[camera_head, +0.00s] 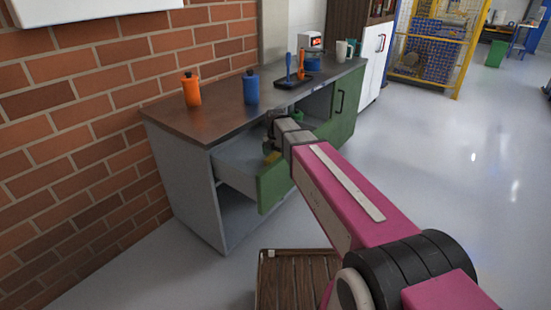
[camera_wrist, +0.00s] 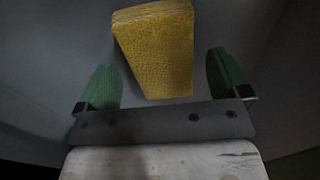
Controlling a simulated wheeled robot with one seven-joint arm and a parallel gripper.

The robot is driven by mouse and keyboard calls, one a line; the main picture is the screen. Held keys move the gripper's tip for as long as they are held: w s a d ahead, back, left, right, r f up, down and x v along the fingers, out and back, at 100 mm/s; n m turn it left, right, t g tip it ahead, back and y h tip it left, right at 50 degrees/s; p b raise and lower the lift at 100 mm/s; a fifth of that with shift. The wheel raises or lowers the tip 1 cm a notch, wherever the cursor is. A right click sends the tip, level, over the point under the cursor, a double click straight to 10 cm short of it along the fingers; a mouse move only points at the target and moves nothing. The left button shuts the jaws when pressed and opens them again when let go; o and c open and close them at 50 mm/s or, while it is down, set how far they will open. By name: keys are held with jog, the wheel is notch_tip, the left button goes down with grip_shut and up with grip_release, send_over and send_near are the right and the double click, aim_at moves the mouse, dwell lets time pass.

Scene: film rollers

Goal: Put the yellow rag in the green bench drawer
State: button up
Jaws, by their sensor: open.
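The green bench drawer (camera_head: 273,187) is pulled out from the bench. The yellow rag (camera_wrist: 155,45) lies inside it, on the grey drawer bottom (camera_wrist: 50,60). A small yellow part of the rag (camera_head: 272,158) shows in the head view, just behind the drawer front. My gripper, with green fingertips (camera_wrist: 163,85), is open above the rag in the wrist view. The rag lies ahead of and between the two fingers, and I see no finger closed on it. In the head view my gripper (camera_head: 280,130) is over the open drawer, partly hidden by my arm.
An orange bottle (camera_head: 192,92) and a blue bottle (camera_head: 251,88) stand on the dark bench top (camera_head: 215,112). A black tray (camera_head: 293,82) with tools and some mugs (camera_head: 341,51) stand farther along. A brown slatted crate (camera_head: 285,282) is on the floor below my arm. The floor at right is clear.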

aim_at(275, 156)
notch_tip(275, 156, up, 11)
jog(key=shift+f, duration=0.15)
dwell(1.4)
